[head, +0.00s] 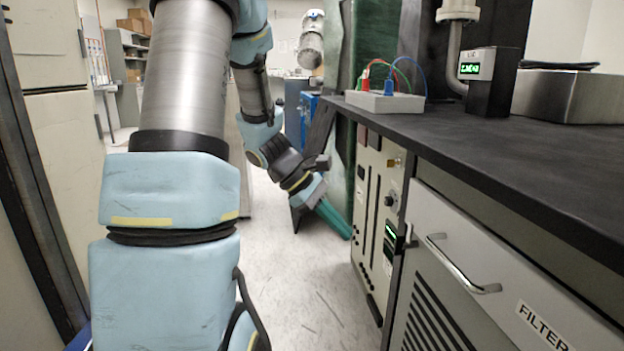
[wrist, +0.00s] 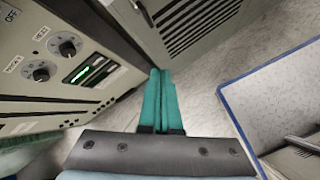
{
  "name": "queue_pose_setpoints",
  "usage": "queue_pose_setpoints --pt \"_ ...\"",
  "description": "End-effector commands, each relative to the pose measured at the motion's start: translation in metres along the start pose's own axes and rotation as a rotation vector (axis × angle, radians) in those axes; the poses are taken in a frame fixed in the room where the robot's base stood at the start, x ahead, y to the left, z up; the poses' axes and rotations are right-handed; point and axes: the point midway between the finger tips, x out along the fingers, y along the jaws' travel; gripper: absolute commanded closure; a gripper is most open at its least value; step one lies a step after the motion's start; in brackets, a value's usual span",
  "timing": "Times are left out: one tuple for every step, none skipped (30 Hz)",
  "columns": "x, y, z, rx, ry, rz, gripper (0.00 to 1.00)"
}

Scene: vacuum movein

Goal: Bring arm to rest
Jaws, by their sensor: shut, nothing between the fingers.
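My arm reaches forward and bends down to the right in the head view. My gripper (head: 346,233) has teal fingers and hangs low over the aisle floor, near the front of the instrument panel under the bench. In the wrist view the two fingers of my gripper (wrist: 160,72) lie side by side, closed together with nothing between them. Whether the fingertips touch the panel cannot be told from these views.
The control panel (head: 371,220) with knobs and a green display stands right of my gripper. A FILTER drawer (head: 500,270) with a handle (head: 462,268) is nearer. The dark benchtop (head: 500,150) runs along the right. The floor (head: 290,290) in the aisle is clear.

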Motion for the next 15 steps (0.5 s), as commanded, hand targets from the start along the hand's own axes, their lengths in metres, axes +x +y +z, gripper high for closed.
queue_pose_setpoints --pt "-0.004 -0.026 -0.003 0.101 0.077 -0.072 1.0" --pt "-0.008 -0.04 -0.007 0.167 0.123 -0.117 1.0" --pt "-0.013 -0.058 -0.013 0.254 0.182 -0.174 1.0" --pt "-0.017 -0.07 -0.017 0.32 0.221 -0.215 1.0" --pt "-0.021 -0.08 -0.021 0.381 0.257 -0.252 1.0" --pt "-0.027 -0.091 -0.026 0.461 0.299 -0.298 1.0" --pt "-0.031 -0.098 -0.029 0.518 0.329 -0.329 1.0" --pt "-0.036 -0.105 -0.032 0.573 0.356 -0.358 1.0" --pt "-0.041 -0.112 -0.036 0.643 0.389 -0.394 1.0" --pt "-0.045 -0.116 -0.039 0.695 0.412 -0.419 1.0" --pt "-0.049 -0.12 -0.041 0.744 0.433 -0.443 1.0" --pt "-0.054 -0.125 -0.044 0.81 0.459 -0.473 1.0" --pt "-0.057 -0.128 -0.045 0.859 0.477 -0.496 1.0" --pt "-0.06 -0.131 -0.047 0.907 0.495 -0.516 1.0" --pt "-0.065 -0.134 -0.048 0.972 0.517 -0.543 1.0"
